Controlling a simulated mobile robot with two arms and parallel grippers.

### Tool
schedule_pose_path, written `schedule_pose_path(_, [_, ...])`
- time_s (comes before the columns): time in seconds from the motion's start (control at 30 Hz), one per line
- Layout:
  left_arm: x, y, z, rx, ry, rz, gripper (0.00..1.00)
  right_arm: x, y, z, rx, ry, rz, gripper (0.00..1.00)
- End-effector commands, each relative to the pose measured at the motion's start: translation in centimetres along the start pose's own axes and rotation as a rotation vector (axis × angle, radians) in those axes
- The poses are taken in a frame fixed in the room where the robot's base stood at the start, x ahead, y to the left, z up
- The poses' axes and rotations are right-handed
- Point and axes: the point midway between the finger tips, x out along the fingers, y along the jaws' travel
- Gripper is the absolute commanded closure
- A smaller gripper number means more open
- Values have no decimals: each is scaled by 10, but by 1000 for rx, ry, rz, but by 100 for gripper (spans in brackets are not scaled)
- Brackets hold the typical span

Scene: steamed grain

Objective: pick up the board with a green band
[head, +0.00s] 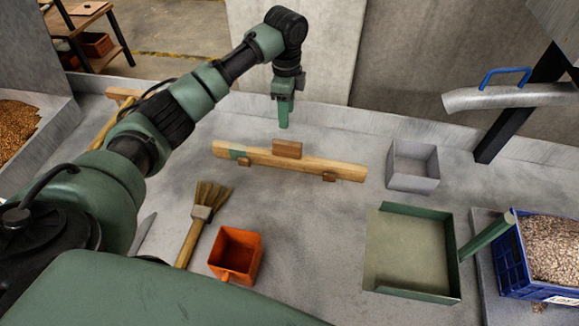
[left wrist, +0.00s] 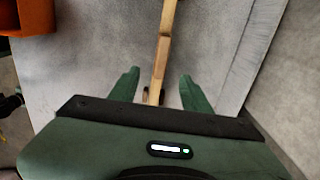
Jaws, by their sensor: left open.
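The wooden board with a green band (head: 330,168) lies on the grey worktop in the middle of the head view. Its green band is near its left end, and a brown block sits on its upper edge. My left gripper (head: 284,122) points down, appearing just above the block in the picture, apart from the board. In the left wrist view the gripper (left wrist: 159,84) is open and empty. The board (left wrist: 161,52) runs lengthwise through the picture and shows between the two fingers. The green band cannot be made out there. My right gripper is not in view.
A brush (head: 193,235) and an orange scoop (head: 235,254) lie in front of the board. A grey box (head: 413,165), a green dustpan (head: 455,254) and a blue crate of grain (head: 510,262) stand to the right. A concrete wall (head: 420,65) rises behind.

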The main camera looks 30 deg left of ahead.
Motion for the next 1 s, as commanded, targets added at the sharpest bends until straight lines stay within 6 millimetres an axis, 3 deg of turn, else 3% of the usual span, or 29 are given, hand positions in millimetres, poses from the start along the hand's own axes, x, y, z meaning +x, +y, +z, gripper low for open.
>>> schedule_pose_path(0.03, [30,0,0,0,0,0,52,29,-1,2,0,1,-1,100])
schedule_pose_path(0.23, [61,0,0,0,0,0,52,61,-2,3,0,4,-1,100])
schedule_pose_path(0.47, [73,0,0,0,-1,2,52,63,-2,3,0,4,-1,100])
schedule_pose_path(1.0, [139,-1,1,0,-1,1,52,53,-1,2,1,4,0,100])
